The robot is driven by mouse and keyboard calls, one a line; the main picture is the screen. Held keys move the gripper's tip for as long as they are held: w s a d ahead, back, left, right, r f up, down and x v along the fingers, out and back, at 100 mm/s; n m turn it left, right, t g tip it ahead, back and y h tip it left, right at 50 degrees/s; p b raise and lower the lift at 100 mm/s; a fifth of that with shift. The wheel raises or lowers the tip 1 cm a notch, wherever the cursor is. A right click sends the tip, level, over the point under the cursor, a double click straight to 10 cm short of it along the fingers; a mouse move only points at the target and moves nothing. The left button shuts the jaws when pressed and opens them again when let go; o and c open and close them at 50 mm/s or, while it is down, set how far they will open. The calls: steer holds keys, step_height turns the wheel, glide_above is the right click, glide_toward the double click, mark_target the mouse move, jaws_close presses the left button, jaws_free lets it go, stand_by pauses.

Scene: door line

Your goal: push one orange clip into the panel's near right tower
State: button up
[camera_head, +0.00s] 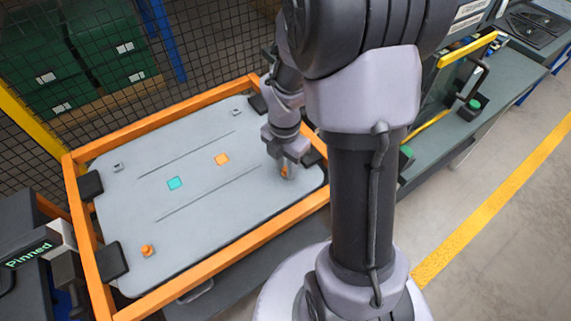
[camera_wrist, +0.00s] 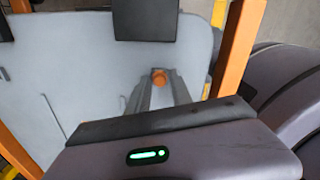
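The grey panel (camera_head: 150,205) lies in an orange frame. My gripper (camera_head: 285,168) is low over the panel's near right corner. Its fingers (camera_wrist: 160,84) are closed around an orange clip (camera_wrist: 159,77), which shows at the fingertips in the wrist view. A bit of this clip (camera_head: 284,173) also shows in the head view. The near right tower is hidden beneath the clip and fingers, so I cannot tell whether the clip is seated. Another orange clip (camera_head: 147,250) sits at the near left corner. The far left tower (camera_head: 118,167) and far right tower (camera_head: 237,112) show grey, without orange.
The orange frame (camera_head: 235,245) rises around the panel, with black pads (camera_head: 113,261) at its edges. A mesh fence (camera_head: 210,50) stands behind. A bench (camera_head: 470,125) is at right.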

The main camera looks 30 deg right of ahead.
steer(key=shift+o, duration=1)
step_height(320, 180, up, 17)
steer(key=p, duration=0.7)
steer(key=shift+r, duration=0.2)
steer(key=shift+w, duration=0.15)
